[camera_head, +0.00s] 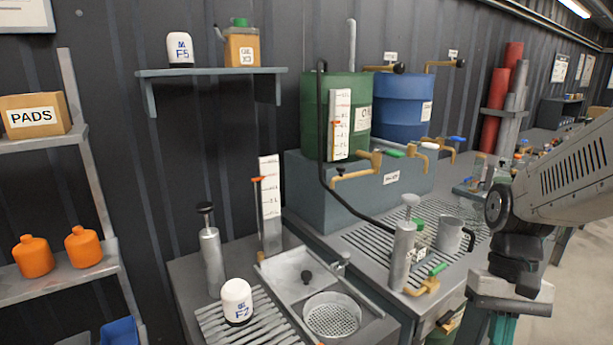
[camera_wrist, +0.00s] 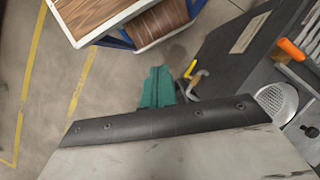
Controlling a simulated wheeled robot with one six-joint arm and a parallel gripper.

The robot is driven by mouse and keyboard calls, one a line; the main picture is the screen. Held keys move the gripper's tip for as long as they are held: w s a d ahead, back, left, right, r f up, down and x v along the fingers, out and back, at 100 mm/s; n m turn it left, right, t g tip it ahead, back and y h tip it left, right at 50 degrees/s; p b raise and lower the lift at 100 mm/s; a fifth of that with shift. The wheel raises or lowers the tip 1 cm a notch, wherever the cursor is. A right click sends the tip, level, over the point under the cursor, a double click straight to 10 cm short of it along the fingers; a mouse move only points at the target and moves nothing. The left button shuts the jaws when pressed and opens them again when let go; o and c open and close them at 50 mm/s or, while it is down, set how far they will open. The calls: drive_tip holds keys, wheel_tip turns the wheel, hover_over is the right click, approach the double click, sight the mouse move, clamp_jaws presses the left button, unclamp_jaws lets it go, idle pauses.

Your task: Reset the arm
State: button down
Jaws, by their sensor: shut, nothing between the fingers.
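My arm enters from the right edge of the head view and bends down at the wrist. My gripper (camera_head: 500,328) hangs there with its teal fingers pointing down, in front of the pump bench; their tips are cut off by the bottom edge. In the wrist view, the teal fingers (camera_wrist: 157,86) are together with nothing between them. They are over the floor beside a dark cabinet (camera_wrist: 235,50).
The bench carries a grated tray (camera_head: 375,240), a metal jug (camera_head: 452,235), a pump cylinder (camera_head: 403,255) and brass taps. Green (camera_head: 350,95) and blue (camera_head: 402,105) drums stand behind. The wrist view shows a wood-topped unit (camera_wrist: 90,15) and open floor (camera_wrist: 50,75) at left.

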drive_tip(key=s+a+r+n+t+h, duration=0.1)
drive_tip(key=s+a+r+n+t, duration=0.1)
drive_tip(key=s+a+r+t, duration=0.2)
drive_tip(key=s+r+t, duration=0.1)
drive_tip(key=s+r, duration=0.2)
drive_tip(key=r, duration=0.1)
drive_tip(key=shift+s+r+n+h, duration=0.15)
drive_tip(key=shift+n+h, duration=0.15)
drive_tip(key=shift+n, duration=0.1)
drive_tip(key=c, duration=1.9)
unclamp_jaws()
drive_tip(key=shift+a+r, duration=0.15)
drive_tip(key=shift+r, duration=0.05)
drive_tip(key=o, duration=0.5)
drive_tip(key=shift+s+a+r+t, duration=0.1)
drive_tip(key=shift+t, duration=0.2)
drive_tip(key=shift+o, duration=0.2)
